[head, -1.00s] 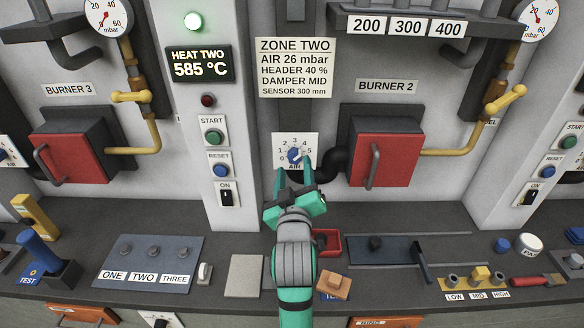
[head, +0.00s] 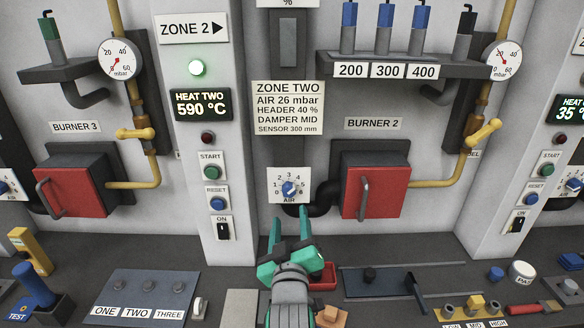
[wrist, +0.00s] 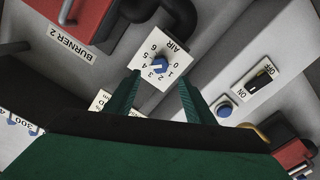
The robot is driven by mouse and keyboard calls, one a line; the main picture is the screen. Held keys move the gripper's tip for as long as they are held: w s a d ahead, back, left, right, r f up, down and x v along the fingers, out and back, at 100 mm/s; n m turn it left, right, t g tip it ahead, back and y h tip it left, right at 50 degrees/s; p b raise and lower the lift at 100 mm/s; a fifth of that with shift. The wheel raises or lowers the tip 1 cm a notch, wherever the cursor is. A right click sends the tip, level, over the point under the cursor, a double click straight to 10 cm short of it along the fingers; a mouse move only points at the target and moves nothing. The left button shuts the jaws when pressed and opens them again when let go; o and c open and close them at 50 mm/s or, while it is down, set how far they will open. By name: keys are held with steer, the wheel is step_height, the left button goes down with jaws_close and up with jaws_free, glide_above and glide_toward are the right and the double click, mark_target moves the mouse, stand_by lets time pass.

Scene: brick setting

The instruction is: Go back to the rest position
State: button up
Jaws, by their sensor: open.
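My green gripper (head: 290,240) is open and empty in the lower middle of the head view, its two fingers apart and pointing at the wall panel. The blue air dial (head: 290,188) on its white plate is just above the fingertips in the picture, with a visible gap. In the wrist view my gripper (wrist: 158,92) shows its spread fingers, and the air dial (wrist: 159,67) lies beyond and between them, untouched.
A red burner door (head: 376,192) with a handle is right of the dial. A start, reset and on-switch column (head: 215,195) stands left. The counter below holds a red tray (head: 324,275), a slider plate (head: 375,282) and a three-knob plate (head: 148,295).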

steer(key=s+f+m+g, duration=0.1)
steer(key=s+f+m, duration=0.1)
steer(key=s+f, duration=0.8)
steer(key=s+f+m, duration=0.1)
steer(key=s+f, duration=0.7)
steer(key=f, duration=0.5)
steer(key=s+f+m, duration=0.1)
steer(key=s+f, duration=0.1)
steer(key=s, duration=1.1)
steer(key=s+f+m+g, duration=0.1)
steer(key=s+f+m, duration=0.1)
steer(key=s, duration=1.1)
steer(key=shift+d+f+g, duration=0.2)
steer(key=shift+f+g, duration=0.1)
steer(key=shift+f, duration=0.1)
steer(key=shift+s, duration=0.15)
